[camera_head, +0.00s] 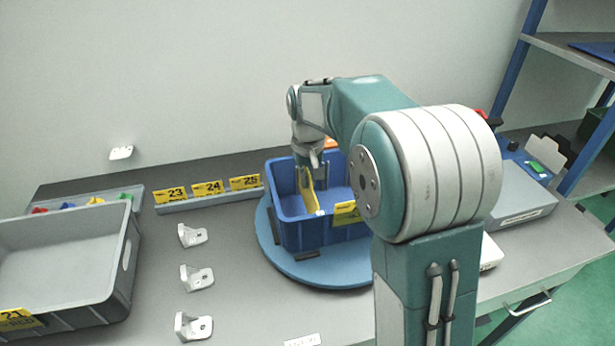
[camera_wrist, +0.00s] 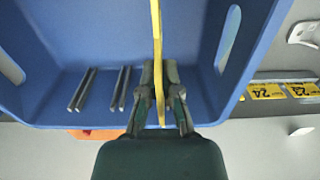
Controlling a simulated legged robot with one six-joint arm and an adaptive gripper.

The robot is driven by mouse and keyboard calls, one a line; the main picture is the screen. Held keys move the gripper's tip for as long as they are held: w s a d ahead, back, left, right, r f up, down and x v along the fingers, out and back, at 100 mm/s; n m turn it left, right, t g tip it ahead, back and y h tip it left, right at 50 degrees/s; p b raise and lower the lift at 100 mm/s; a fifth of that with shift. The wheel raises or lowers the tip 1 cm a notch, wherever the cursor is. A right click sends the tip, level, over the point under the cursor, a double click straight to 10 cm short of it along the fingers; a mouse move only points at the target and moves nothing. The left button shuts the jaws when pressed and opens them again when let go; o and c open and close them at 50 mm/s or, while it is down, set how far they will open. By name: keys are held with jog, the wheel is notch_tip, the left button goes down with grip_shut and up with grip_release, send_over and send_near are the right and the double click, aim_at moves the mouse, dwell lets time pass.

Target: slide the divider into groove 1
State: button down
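The yellow divider (camera_head: 307,194) is a thin upright plate in the blue bin (camera_head: 291,236) on the round blue turntable (camera_head: 290,267). My gripper (camera_head: 310,168) reaches down into the bin from above and is shut on the divider. In the wrist view the divider (camera_wrist: 156,40) stands edge-on between my two fingers (camera_wrist: 160,85). Dark paired rails (camera_wrist: 82,90) and (camera_wrist: 121,88) show on the bin (camera_wrist: 50,118) to the left of the divider. I cannot read which groove is number 1. The divider's lower edge is hard to make out.
A grey crate (camera_head: 125,270) stands at the left, with several white brackets (camera_head: 194,277) beside it. A rail with yellow number labels (camera_head: 207,189) lies behind. A grey device (camera_head: 520,200) stands at the right. My arm hides part of the bin and table.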

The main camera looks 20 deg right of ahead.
jog(key=shift+f, duration=1.05)
jog(key=c, duration=0.7)
grip_release()
notch_tip(320, 180, up, 12)
jog(key=shift+f, duration=0.1)
